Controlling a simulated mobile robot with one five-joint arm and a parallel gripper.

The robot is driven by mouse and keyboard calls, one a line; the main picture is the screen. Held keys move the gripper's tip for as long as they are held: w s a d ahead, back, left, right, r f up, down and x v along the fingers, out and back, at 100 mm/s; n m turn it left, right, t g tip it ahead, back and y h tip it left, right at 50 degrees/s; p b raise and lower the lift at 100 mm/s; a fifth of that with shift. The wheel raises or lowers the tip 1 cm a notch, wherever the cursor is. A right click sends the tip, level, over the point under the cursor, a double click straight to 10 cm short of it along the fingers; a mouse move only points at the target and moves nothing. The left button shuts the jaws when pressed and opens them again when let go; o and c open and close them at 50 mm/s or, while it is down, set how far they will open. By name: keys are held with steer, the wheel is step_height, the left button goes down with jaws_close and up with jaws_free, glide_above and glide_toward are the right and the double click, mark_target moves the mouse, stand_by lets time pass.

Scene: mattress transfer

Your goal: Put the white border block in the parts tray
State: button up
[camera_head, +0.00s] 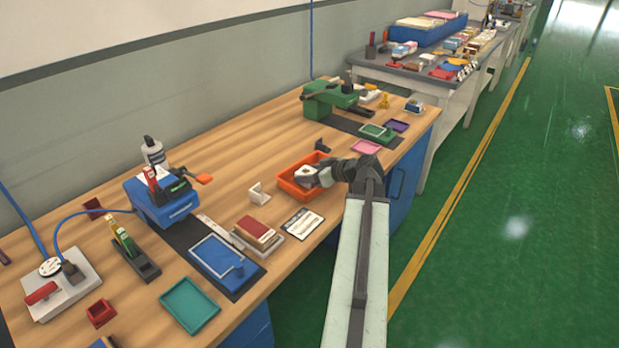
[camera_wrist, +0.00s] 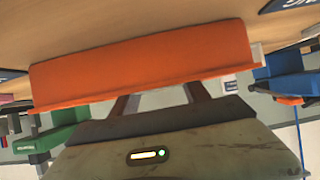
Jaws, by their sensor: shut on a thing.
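The orange tray (camera_head: 286,188), which I take as the parts tray, stands near the front edge of the wooden bench. My gripper (camera_head: 308,176) reaches over its right side from the front, with the fingertips at the tray's inside. A small white block (camera_head: 303,171) shows at the fingertips, within the tray's outline; I take it as the white border block, held in the jaws. Whether it touches the tray floor cannot be told. In the wrist view the orange tray wall (camera_wrist: 150,65) hides the fingertips and the block. The two dark fingers (camera_wrist: 160,100) run behind that wall.
A white angled piece (camera_head: 259,194) stands left of the tray. A stack of red and cream blocks (camera_head: 256,233) and a printed card (camera_head: 302,221) lie nearer. A green machine (camera_head: 331,99) and a blue one (camera_head: 160,199) stand on the bench.

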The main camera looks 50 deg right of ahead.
steer(key=shift+f, duration=0.1)
steer(key=o, duration=1.4)
steer(key=shift+o, duration=0.2)
steer(key=shift+r, duration=0.2)
steer(key=p+v, duration=0.5)
steer(key=v, duration=0.6)
steer(key=shift+s+r+p, duration=0.15)
steer(key=shift+s+p, duration=0.05)
steer(key=shift+p, duration=0.15)
steer(key=shift+s+d, duration=0.1)
steer(key=shift+s, duration=0.15)
